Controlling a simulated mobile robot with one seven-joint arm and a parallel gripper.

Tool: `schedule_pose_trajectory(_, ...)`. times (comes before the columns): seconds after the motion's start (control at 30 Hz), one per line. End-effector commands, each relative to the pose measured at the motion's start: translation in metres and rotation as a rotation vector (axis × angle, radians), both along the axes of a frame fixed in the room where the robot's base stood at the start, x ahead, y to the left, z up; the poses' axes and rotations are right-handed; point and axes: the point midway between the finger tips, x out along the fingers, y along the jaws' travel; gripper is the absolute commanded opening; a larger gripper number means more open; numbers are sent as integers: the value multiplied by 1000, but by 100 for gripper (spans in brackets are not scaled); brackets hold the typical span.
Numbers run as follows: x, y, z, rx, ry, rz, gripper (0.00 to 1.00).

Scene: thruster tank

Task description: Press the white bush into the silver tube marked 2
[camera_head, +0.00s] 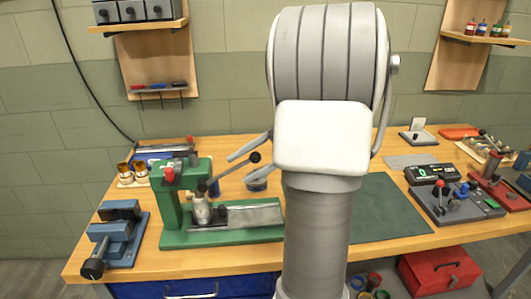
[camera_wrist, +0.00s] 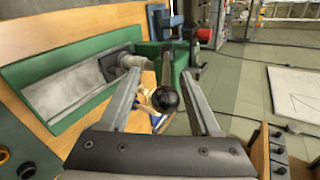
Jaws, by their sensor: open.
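A green press (camera_head: 172,195) stands on the bench at left, with a silver cylinder (camera_head: 201,208) upright on its bed. The cylinder may be the tube; no mark is readable. It also seems to show in the wrist view (camera_wrist: 132,61). I cannot pick out the white bush. The press lever ends in a black knob (camera_head: 254,157), which also shows in the wrist view (camera_wrist: 165,98). My gripper (camera_wrist: 162,73) is open, with a finger on each side of the lever and knob. I cannot tell whether either finger touches them.
A blue vise (camera_head: 115,237) stands left of the press. Brass-coloured parts (camera_head: 132,173) are behind it. A dark green mat (camera_head: 385,210) lies to the right, mostly clear. A grey lever unit (camera_head: 455,204) and a red device (camera_head: 497,187) stand at far right.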

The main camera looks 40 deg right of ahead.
Motion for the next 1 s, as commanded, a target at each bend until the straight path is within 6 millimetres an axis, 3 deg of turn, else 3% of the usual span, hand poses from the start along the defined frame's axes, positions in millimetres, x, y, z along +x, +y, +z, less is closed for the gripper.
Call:
schedule_pose_trajectory(0.6, -68, -92, 71, -2, 3, -5, 64)
schedule_pose_trajectory(0.8, -82, -111, 85, -1, 2, -2, 64)
schedule_pose_trajectory(1.0, -86, -116, 89, 0, 3, -1, 64)
